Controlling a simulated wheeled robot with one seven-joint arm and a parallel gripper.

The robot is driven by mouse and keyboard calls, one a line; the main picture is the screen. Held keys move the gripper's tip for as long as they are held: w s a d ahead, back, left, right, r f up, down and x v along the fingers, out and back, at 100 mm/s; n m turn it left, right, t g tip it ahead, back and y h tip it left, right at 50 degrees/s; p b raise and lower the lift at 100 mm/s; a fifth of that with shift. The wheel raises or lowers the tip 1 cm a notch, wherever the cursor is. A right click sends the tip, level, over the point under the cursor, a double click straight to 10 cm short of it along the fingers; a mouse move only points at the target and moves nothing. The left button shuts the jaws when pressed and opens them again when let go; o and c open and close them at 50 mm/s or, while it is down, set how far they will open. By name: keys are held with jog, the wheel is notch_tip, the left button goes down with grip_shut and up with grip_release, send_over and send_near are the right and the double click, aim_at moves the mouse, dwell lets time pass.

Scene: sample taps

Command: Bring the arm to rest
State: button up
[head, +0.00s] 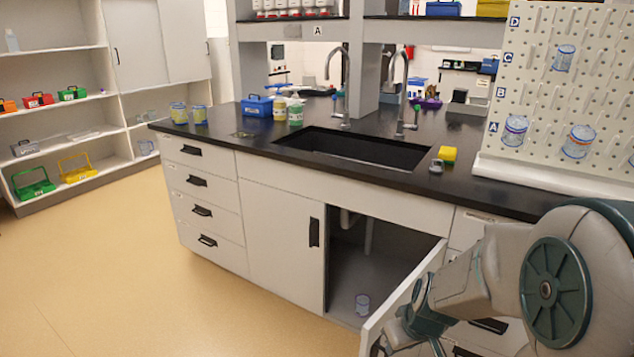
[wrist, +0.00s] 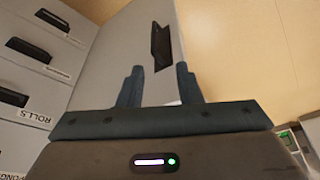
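My gripper (wrist: 160,84) shows in the wrist view with its two dark fingers apart and nothing between the tips. Beyond them is the grey face of a cabinet door (wrist: 110,62) with a black handle (wrist: 161,46). The handle lies past the fingertips, and I see no grip on it. In the head view my arm (head: 475,280) reaches down from the right to the swung-open door (head: 405,297) under the sink. The hand is low at the bottom edge, partly hidden or cut off, so its distance from the door is unclear.
Drawers (wrist: 35,55) stand to the left in the wrist view. The counter (head: 250,145) carries a sink (head: 352,150) and a pegboard (head: 550,100). The floor (head: 130,260) at left is clear.

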jog(key=s+a+r+m+p, duration=0.1)
jog(key=s+r+p, duration=0.3)
jog(key=r, duration=0.4)
jog(key=s+a+r+m+p, duration=0.1)
jog(key=s+r+p, duration=0.3)
jog(key=r, duration=0.5)
jog(key=s+a+r+m+p, duration=0.1)
jog(key=s+r+p, duration=0.3)
jog(key=r, duration=0.5)
jog(key=shift+s+a+g+h+p, duration=0.25)
jog(key=shift+a+h+p, duration=0.2)
jog(key=shift+p, duration=0.35)
